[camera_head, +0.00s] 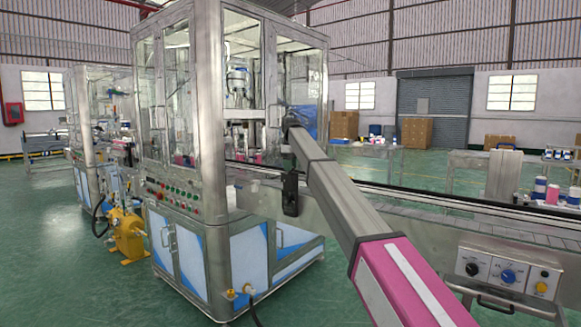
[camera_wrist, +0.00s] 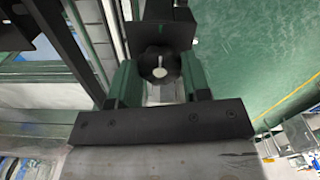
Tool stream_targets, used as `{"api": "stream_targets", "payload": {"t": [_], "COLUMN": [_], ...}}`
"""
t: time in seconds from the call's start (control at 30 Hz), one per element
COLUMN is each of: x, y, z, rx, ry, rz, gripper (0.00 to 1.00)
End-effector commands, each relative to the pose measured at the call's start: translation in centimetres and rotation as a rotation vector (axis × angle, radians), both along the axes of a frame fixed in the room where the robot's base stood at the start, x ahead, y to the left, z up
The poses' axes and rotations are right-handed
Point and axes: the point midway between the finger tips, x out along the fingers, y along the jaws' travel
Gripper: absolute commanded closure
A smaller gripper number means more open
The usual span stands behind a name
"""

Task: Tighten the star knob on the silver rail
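In the wrist view, the dark star knob (camera_wrist: 160,66) with a pale centre lies between the two green fingers of my gripper (camera_wrist: 160,75). One finger is on each side of it, close to its edges. The fingers are apart, but I cannot tell whether they press on the knob. A black block (camera_wrist: 165,30) sits just beyond the knob. A silver rail (camera_wrist: 87,42) runs slantwise to the left of my gripper. In the head view my arm reaches toward the conveyor side, and I cannot make out the knob or the fingers clearly.
A glass-walled machine (camera_head: 225,110) stands left of my arm. A conveyor (camera_head: 420,215) with a control panel (camera_head: 505,272) runs along the right. A black bracket-like part (camera_head: 290,193) is at the conveyor's near side. Green floor (camera_head: 60,240) is open at the left.

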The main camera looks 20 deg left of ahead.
Motion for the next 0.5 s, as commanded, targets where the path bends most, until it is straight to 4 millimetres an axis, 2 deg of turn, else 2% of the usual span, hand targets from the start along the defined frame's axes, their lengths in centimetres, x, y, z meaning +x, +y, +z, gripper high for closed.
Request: {"api": "stream_targets", "payload": {"t": [0.27,0.5], "x": [0.01,0.01], "y": [0.00,0.01], "z": [0.04,0.05], "rx": [0.000,0.000], "ry": [-0.001,-0.001], "rz": [-0.032,-0.161], "gripper": [0.80,0.80]}}
